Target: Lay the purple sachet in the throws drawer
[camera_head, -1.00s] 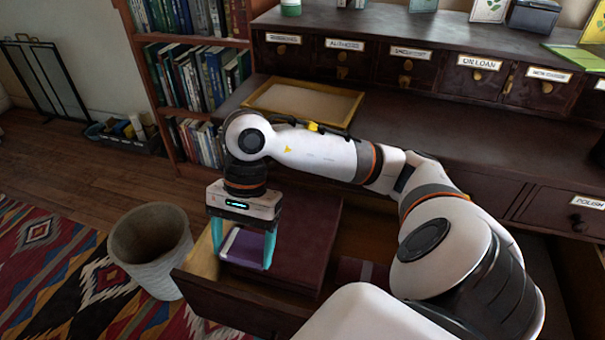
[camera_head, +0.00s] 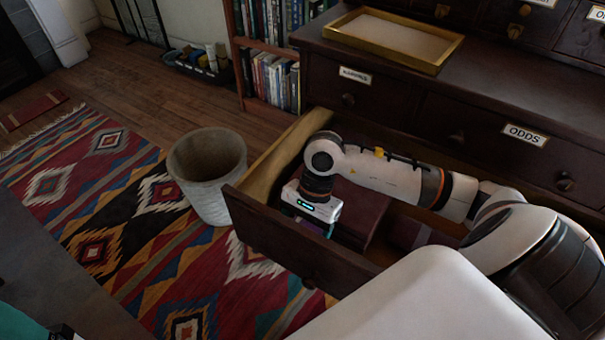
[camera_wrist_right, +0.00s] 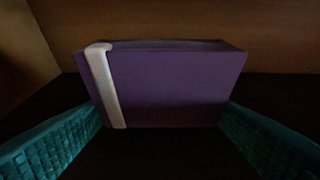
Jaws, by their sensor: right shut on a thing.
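The purple sachet (camera_wrist_right: 170,88) with a pale band near its left end fills the middle of the right wrist view. My right gripper (camera_wrist_right: 160,128) is shut on it, with a teal finger at each side. In the head view the right gripper (camera_head: 322,226) reaches down inside the open drawer (camera_head: 285,240), near its left end; its fingertips and most of the sachet are hidden. I cannot see a label on this drawer's front. A teal part of my left gripper (camera_head: 20,325) shows at the bottom left corner; its jaws are cut off.
A dark red box-like thing (camera_head: 362,208) lies in the drawer beside the right gripper, with another maroon thing (camera_head: 408,232) to its right. A grey bin (camera_head: 208,178) stands left of the drawer. A tray (camera_head: 395,38) sits on the cabinet top.

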